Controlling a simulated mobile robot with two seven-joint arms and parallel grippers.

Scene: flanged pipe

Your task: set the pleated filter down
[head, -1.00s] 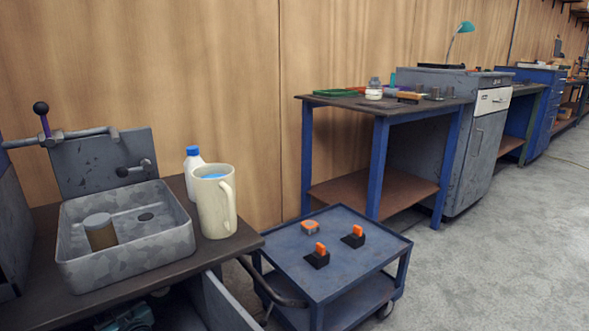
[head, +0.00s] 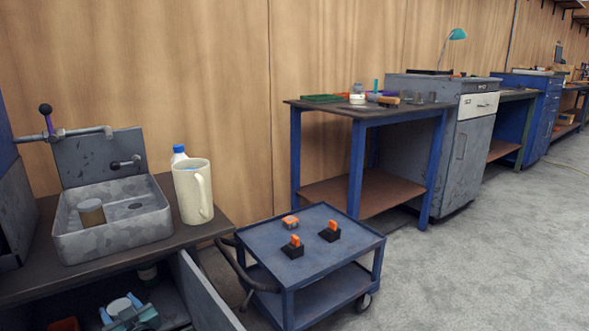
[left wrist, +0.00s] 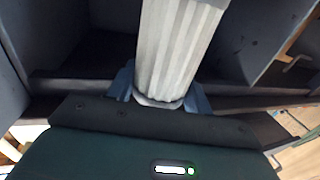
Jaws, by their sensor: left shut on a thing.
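The pleated filter (left wrist: 182,48) is a whitish ribbed cylinder in the left wrist view. It stands out from between the bluish fingers of my left gripper (left wrist: 160,92), which is shut on it. In the head view my left gripper (head: 129,315) is low at the left, in the open space under the sink bench. A pale round end (head: 120,307) at its jaws appears to be the filter. The filter's far end is cut off in the left wrist view. My right gripper is out of view.
A grey sink (head: 112,232) holding a brown cylinder (head: 91,212) stands on the bench above. A cream pitcher (head: 193,192) and a white bottle (head: 179,153) stand beside it. An open cabinet door (head: 200,292) borders the space. A blue cart (head: 335,255) stands to the right.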

